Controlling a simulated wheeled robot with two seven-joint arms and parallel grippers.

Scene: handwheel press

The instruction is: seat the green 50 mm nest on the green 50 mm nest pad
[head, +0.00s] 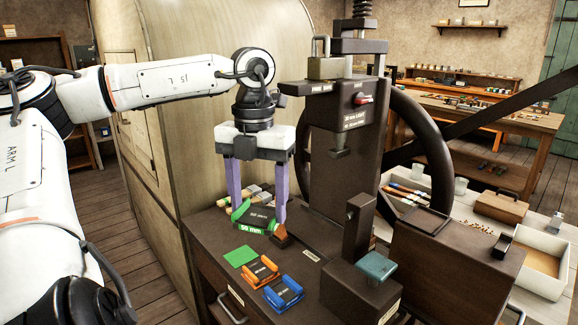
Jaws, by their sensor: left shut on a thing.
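The green 50 mm nest (256,220) is a green holder with a dark block on top and "50 mm" on its front. My left gripper (257,212), with two purple fingers pointing down, is shut on it, one finger on each side. The nest looks slightly tilted in the picture. The green 50 mm nest pad (240,256) is a flat green square on the dark bench, bare, below and a little left of the nest. The nest is apart from the pad; how high it is above the bench is hard to tell. My right gripper is not in view.
An orange nest (261,270) and a blue nest (284,293) sit right and nearer on the bench (222,263). A small brown piece (281,236) stands by the right finger. The dark press (338,170) with its handwheel (440,165) rises to the right.

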